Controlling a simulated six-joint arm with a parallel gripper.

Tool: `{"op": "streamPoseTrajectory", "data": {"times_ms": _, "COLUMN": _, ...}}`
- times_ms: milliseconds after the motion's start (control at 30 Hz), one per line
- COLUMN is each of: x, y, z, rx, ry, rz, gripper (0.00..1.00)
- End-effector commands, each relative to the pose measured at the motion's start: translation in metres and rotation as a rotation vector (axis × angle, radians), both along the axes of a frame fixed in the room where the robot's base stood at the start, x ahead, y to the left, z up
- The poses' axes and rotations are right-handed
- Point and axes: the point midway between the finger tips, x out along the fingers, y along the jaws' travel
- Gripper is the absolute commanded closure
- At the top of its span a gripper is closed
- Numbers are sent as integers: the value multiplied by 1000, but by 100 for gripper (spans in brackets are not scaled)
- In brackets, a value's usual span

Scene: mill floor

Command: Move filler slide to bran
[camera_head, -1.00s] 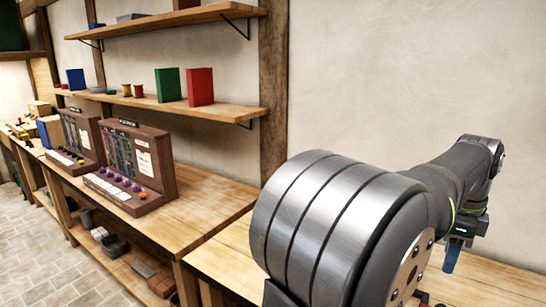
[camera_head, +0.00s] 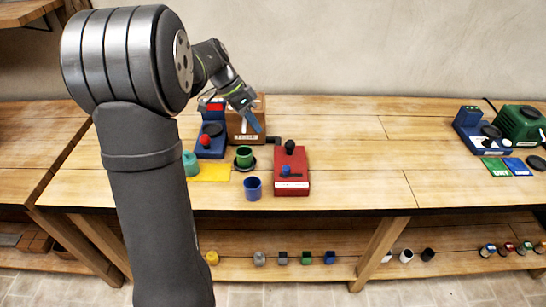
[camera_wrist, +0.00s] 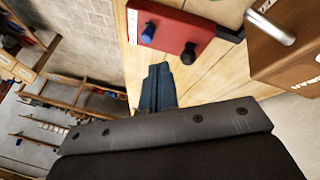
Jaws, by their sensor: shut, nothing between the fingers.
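No label that I can read says filler or bran, so I cannot tell for sure which part is the filler slide. A red box (camera_head: 292,181) with a blue knob (camera_head: 286,170) and a black knob (camera_head: 290,147) stands on the bench. It also shows at the top of the wrist view (camera_wrist: 178,28). A brown wooden box (camera_head: 238,130) with a pale label stands behind it to the left; the wrist view shows a metal bar (camera_wrist: 270,27) on it. My gripper (camera_head: 258,131) is shut and empty in front of the wooden box; its blue fingers (camera_wrist: 158,68) point toward the red box.
A blue device (camera_head: 210,146) with a red knob stands left of the wooden box. A green cup (camera_head: 244,155), a blue cup (camera_head: 253,188), a teal cup (camera_head: 190,164) and a yellow mat (camera_head: 212,173) are close by.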

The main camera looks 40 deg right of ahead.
Motion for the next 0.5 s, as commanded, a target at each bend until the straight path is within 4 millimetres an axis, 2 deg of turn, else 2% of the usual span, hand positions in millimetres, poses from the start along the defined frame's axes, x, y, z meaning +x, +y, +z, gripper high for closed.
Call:
{"op": "streamPoseTrajectory", "data": {"times_ms": 33, "x": 11, "y": 6, "z": -13, "rx": -10, "ry": 47, "rz": 61, "gripper": 100}}
{"op": "streamPoseTrajectory", "data": {"times_ms": 200, "x": 28, "y": 11, "z": -31, "rx": -43, "ry": 128, "rz": 172, "gripper": 100}}
{"op": "streamPoseTrajectory", "data": {"times_ms": 367, "x": 24, "y": 7, "z": -43, "rx": -48, "ry": 140, "rz": 186, "gripper": 100}}
{"op": "streamPoseTrajectory", "data": {"times_ms": 500, "x": 12, "y": -2, "z": -62, "rx": -45, "ry": 139, "rz": 183, "gripper": 100}}
